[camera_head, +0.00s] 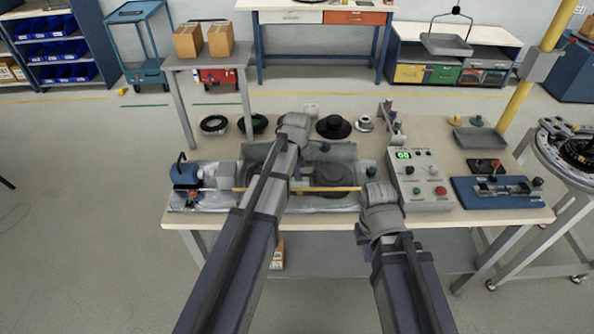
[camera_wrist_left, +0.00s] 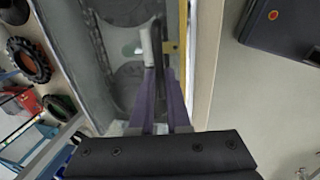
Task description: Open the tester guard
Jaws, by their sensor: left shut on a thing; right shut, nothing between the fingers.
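The tester (camera_head: 345,203) is a grey bed on the bench, with dark round forms inside. A yellow bar (camera_head: 330,189) runs along its front, apparently the edge of the see-through guard; it also shows in the left wrist view (camera_wrist_left: 183,35). In the head view my left arm hides part of the tester. My right gripper (camera_head: 366,236) is shut and empty at the bench's front edge, partly hidden by its wrist.
A control box (camera_head: 420,180) with a green display and buttons stands right of the tester. A blue fixture (camera_head: 500,193) lies further right. A blue-topped unit (camera_head: 186,173) is at the left. Rings and black discs (camera_head: 333,127) lie along the back.

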